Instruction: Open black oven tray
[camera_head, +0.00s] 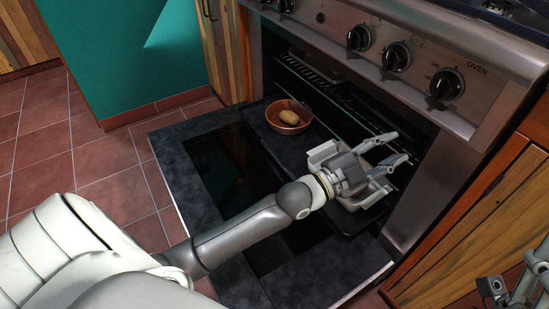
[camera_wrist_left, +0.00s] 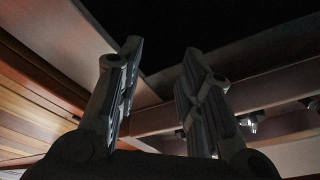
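The black oven tray (camera_head: 288,157) sticks out of the open oven (camera_head: 345,105), above the lowered oven door (camera_head: 188,158). A copper-coloured bowl (camera_head: 289,126) with potatoes in it stands on the tray's far left part. A pale grey dish (camera_head: 360,202) stands on its right part, partly hidden by my left gripper. My left gripper (camera_head: 396,150) is over the dish, with its fingers pointing into the oven opening. The fingers are apart with nothing between them, as the left wrist view (camera_wrist_left: 163,60) also shows. Part of my right gripper (camera_head: 507,290) shows at the bottom right corner; its fingertips are unclear.
Oven knobs (camera_head: 396,56) line the front panel above the opening. Wire racks (camera_head: 310,72) show inside the dark oven. A wooden cabinet (camera_head: 470,225) stands right of the oven, and a teal wall (camera_head: 130,60) is at the left. The tiled floor (camera_head: 100,155) is clear at the left.

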